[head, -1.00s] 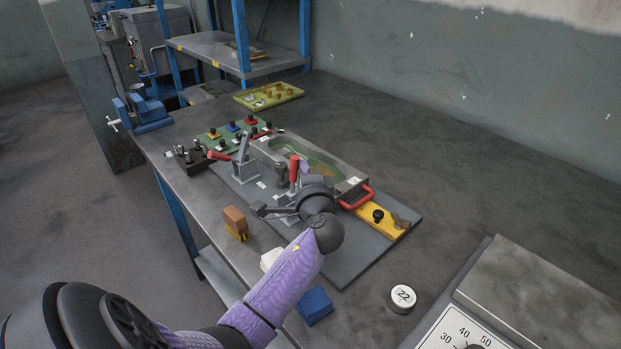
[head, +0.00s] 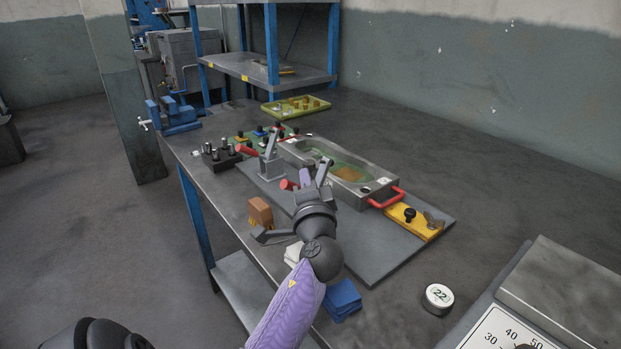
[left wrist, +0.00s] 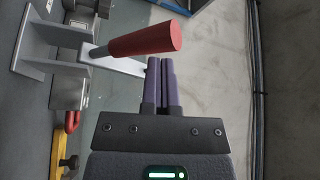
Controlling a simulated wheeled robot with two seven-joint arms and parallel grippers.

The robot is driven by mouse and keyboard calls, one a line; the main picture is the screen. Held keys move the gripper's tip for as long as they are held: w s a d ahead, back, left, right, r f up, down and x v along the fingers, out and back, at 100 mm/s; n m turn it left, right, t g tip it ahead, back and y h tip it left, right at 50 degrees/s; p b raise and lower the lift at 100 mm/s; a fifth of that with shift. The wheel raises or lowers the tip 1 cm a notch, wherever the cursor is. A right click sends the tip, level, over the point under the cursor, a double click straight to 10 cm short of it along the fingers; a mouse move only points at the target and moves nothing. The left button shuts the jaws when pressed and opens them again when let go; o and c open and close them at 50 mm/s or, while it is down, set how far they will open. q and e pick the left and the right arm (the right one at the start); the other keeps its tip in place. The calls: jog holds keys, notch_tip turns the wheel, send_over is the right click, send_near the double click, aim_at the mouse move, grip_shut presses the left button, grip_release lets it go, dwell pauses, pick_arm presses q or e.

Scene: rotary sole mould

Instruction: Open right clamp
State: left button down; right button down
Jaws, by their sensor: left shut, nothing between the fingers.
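The right clamp (head: 322,172) stands at the near side of the metal mould (head: 345,188), partly hidden by my left gripper. Its grey arm points up, and its red handle (head: 288,185) is tipped to the left. The red handle also shows large in the left wrist view (left wrist: 142,40). My left gripper (head: 306,178) is shut and empty beside the handle. Its purple fingers (left wrist: 160,62) are together just below the handle in the wrist view; I cannot tell whether they touch it. The left clamp (head: 270,158) also has its arm up and handle tipped left. My right gripper is out of view.
A yellow bar (head: 415,222) sits right of the mould. The bench's right rear is clear.

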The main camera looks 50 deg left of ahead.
pick_arm(q)
jog(key=shift+s+f, duration=0.5)
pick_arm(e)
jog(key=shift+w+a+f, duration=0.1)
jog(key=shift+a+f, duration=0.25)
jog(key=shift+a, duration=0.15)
